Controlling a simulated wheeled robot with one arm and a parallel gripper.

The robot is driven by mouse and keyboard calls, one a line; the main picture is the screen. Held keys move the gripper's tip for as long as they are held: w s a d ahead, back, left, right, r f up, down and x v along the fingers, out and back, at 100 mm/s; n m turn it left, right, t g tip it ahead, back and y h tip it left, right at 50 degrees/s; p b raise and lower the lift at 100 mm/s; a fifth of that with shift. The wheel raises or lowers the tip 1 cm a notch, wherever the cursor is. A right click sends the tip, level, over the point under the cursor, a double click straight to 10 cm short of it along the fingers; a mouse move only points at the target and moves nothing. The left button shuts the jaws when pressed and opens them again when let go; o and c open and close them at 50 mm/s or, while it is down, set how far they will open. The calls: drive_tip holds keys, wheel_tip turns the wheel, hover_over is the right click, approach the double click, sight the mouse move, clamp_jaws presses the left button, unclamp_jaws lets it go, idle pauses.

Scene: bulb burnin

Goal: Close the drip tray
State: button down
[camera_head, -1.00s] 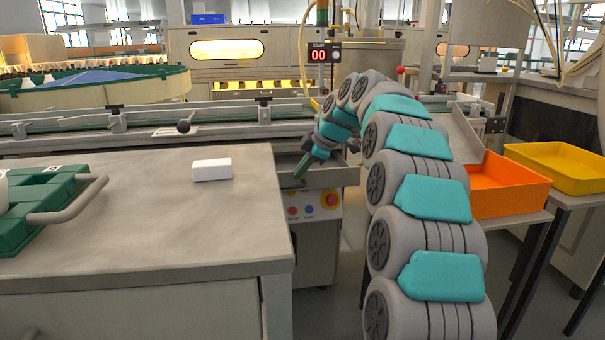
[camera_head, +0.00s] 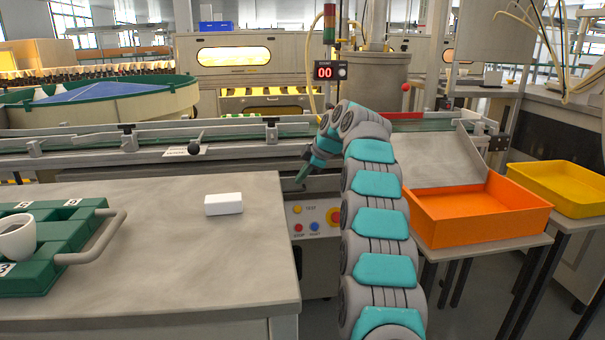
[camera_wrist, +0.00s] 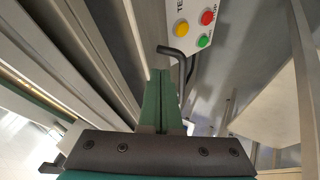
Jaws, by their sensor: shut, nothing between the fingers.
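My gripper (camera_head: 302,177) is at the far end of my arm, pointing down-left beside the conveyor, just beyond the table's back right corner. In the wrist view its two green fingers (camera_wrist: 160,98) are together and hold nothing. A dark bent bar, like a handle (camera_wrist: 173,52), lies just beyond and right of the fingertips; I cannot tell whether they touch. A grey ledge (camera_head: 322,184) under the gripper, above the button panel, may be the drip tray. My arm and the table hide part of it, so how far out it stands is unclear.
The grey table (camera_head: 150,240) with a white block (camera_head: 223,204), a green rack (camera_head: 60,238) and a white cup (camera_head: 17,237) fills the left front. A button panel (camera_head: 313,221) is below the ledge. An orange bin (camera_head: 480,213) and a yellow bin (camera_head: 565,186) stand right.

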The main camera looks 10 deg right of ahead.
drive_tip(key=shift+w+p, duration=0.75)
drive_tip(key=shift+w, duration=0.1)
